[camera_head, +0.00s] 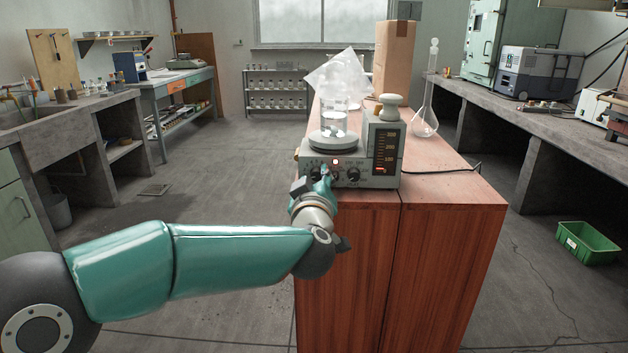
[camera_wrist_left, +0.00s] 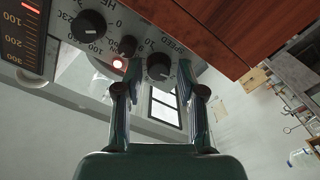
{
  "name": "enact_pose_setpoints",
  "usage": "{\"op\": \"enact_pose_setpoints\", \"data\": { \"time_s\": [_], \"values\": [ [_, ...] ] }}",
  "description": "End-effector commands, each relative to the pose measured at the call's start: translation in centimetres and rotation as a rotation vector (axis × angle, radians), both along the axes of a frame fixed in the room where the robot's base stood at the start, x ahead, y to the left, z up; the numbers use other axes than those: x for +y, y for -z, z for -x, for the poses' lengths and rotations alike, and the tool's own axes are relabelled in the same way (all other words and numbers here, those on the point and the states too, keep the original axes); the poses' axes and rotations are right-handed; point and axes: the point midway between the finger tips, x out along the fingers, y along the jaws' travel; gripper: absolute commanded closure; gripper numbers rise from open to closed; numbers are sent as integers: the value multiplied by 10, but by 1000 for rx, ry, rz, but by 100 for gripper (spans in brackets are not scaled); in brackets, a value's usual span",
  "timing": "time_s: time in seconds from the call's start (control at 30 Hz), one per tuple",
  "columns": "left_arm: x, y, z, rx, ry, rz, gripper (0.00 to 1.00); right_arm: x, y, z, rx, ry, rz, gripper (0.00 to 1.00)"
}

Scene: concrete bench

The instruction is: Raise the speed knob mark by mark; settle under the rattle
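The grey stirrer hotplate (camera_head: 366,181) stands on the reddish wooden bench, with a beaker of clear liquid (camera_head: 334,124) on its round plate. Its front has a second dark knob (camera_head: 353,174), also in the left wrist view (camera_wrist_left: 88,26), and a lit red lamp (camera_wrist_left: 118,63). The speed knob (camera_wrist_left: 158,67) is dark with a pale pointer mark. My left gripper (camera_head: 323,176) is at the panel and largely hides this knob in the head view. In the left wrist view its open fingers (camera_wrist_left: 159,78) flank the knob, with gaps visible on both sides. My right gripper is out of view.
A scale column (camera_head: 384,150) with red lit marks rises at the hotplate's right, bearing a pale knobbed object (camera_head: 389,107). The bench top (camera_head: 445,195) at right is clear except for a cable.

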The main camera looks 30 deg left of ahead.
Motion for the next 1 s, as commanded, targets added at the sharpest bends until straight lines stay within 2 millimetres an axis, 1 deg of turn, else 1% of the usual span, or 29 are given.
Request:
{"op": "enact_pose_setpoints", "data": {
  "time_s": [0.03,0.1,0.2,0.4,0.47,0.6,0.73,0.83,1.0],
  "values": [
    [0,0,0,0,0,0,74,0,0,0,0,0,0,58],
    [0,0,0,0,0,0,86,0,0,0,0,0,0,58],
    [0,0,0,0,-1,0,100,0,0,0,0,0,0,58],
    [0,2,0,-21,-2,36,100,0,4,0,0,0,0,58],
    [0,3,1,-52,-2,85,100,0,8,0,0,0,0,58],
    [1,4,1,-146,-4,239,100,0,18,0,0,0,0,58],
    [1,4,1,-212,-3,347,100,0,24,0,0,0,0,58],
    [1,2,1,-227,-4,375,100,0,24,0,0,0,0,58],
    [1,2,1,-226,-5,375,100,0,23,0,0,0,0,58]
  ]
}}
